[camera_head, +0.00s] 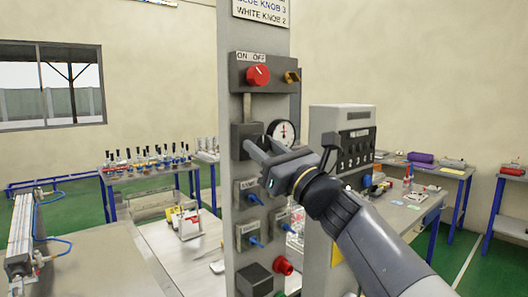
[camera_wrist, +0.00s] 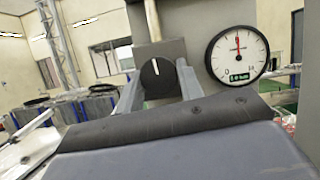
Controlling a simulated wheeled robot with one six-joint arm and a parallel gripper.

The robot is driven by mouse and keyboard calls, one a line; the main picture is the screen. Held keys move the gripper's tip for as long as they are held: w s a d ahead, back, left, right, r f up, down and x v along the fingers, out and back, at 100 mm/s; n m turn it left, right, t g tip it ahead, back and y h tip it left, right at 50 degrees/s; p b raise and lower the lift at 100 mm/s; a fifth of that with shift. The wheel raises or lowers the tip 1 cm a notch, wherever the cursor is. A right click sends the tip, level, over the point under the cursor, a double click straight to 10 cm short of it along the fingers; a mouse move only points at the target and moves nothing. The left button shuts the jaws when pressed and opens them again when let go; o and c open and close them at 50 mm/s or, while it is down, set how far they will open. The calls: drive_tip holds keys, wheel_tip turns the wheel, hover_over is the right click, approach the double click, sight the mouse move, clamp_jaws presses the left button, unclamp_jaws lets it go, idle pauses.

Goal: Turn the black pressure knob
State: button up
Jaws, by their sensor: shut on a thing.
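The black pressure knob (camera_wrist: 157,79) is round, with a white line pointing nearly straight up, and sits on a dark grey block in the wrist view. My gripper (camera_wrist: 160,74) has one finger on each side of the knob, shut on it. In the head view my gripper (camera_head: 258,147) reaches from the right to the dark block (camera_head: 240,136) on the panel, and the knob is hidden behind the fingers. The white round pressure gauge (camera_wrist: 237,54) is right of the knob, its red needle near upright; it also shows in the head view (camera_head: 282,132).
The grey panel (camera_head: 281,42) carries a red ON/OFF knob (camera_head: 258,75) above and blue-levered valves (camera_head: 251,197) below my gripper. A red button (camera_head: 283,265) is lower right. A grey control box (camera_head: 343,120) stands close behind my arm.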

drive_tip(key=n+g+y+b, duration=0.1)
drive_tip(key=n, duration=0.2)
drive_tip(key=n+g+y+b, duration=0.1)
drive_tip(key=n+g+b, duration=0.1)
drive_tip(key=n, duration=0.2)
drive_tip(key=shift+w+d+f, duration=0.1)
drive_tip(key=shift+d, duration=0.05)
drive_tip(key=n+g, duration=0.1)
drive_tip(key=n, duration=0.1)
drive_tip(key=n+g, duration=0.1)
drive_tip(key=n, duration=0.2)
drive_tip(key=n+g+y, duration=0.1)
drive_tip(key=n, duration=0.1)
drive_tip(key=shift+r+n+b, duration=0.25)
drive_tip(key=shift+n+b, duration=0.05)
drive_tip(key=o, duration=1)
drive_tip(key=b+v, duration=0.2)
drive_tip(key=v, duration=0.9)
drive_tip(key=shift+w+r+b, duration=0.1)
drive_tip(key=shift+r+b, duration=0.05)
drive_tip(key=shift+b, duration=0.15)
